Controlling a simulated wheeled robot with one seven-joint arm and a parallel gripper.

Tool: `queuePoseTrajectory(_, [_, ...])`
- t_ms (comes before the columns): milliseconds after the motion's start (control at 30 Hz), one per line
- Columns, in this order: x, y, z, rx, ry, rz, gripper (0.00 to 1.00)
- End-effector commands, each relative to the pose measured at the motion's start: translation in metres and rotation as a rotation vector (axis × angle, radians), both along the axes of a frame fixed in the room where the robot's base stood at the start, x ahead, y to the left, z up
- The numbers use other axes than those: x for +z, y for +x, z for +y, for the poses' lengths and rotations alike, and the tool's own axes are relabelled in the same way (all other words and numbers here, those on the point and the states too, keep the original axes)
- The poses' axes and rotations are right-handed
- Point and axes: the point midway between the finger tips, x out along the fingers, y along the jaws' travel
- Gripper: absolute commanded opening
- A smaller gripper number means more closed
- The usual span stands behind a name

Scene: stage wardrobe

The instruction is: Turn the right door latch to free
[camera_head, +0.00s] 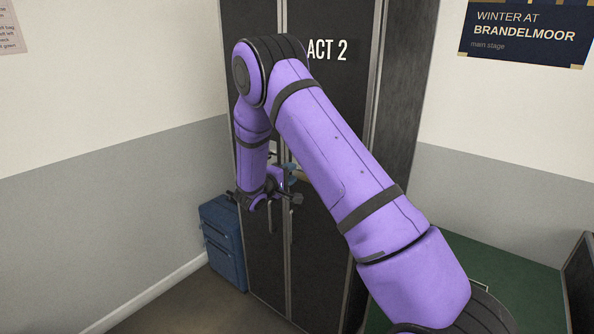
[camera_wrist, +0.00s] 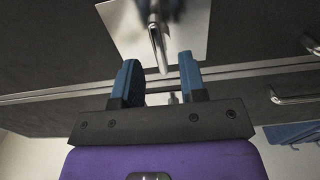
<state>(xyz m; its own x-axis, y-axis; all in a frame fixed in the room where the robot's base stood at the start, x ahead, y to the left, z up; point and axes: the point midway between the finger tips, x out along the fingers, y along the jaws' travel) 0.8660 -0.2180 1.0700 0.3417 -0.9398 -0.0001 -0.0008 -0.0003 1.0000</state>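A metal latch lever (camera_wrist: 157,45) stands on a bright metal plate (camera_wrist: 190,30) on the dark door in the wrist view. My gripper (camera_wrist: 159,68) has its two blue fingers apart, one on each side of the lever's free end. Gaps show between the lever and both fingers, so it is not clasped. In the head view my gripper (camera_head: 288,178) is at the front of the tall black wardrobe (camera_head: 335,95) marked "ACT 2", near the door seam. My arm hides most of the latch there.
A bar handle (camera_wrist: 296,99) is on the door at the right of the wrist view. A blue suitcase (camera_head: 222,240) stands on the floor left of the wardrobe. A green surface (camera_head: 510,240) lies at the right. A poster (camera_head: 525,32) hangs on the wall.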

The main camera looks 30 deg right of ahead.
Motion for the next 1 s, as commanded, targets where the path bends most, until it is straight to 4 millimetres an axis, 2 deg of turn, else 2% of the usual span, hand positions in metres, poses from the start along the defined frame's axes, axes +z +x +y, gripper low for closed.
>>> queuePoseTrajectory(100, [0.0,0.006,-0.017,-0.002,0.0,0.0,0.38])
queuePoseTrajectory(233, [0.0,0.01,-0.029,-0.001,0.0,0.001,0.38])
queuePoseTrajectory(633, [0.0,0.013,-0.036,0.0,0.0,0.001,0.38])
queuePoseTrajectory(667, [0.0,0.013,-0.036,0.0,0.0,0.001,0.36])
queuePoseTrajectory(800, [0.0,0.013,-0.036,0.0,0.0,0.001,0.04])
queuePoseTrajectory(1000, [0.0,0.013,-0.036,0.0,-0.002,0.007,0.04])
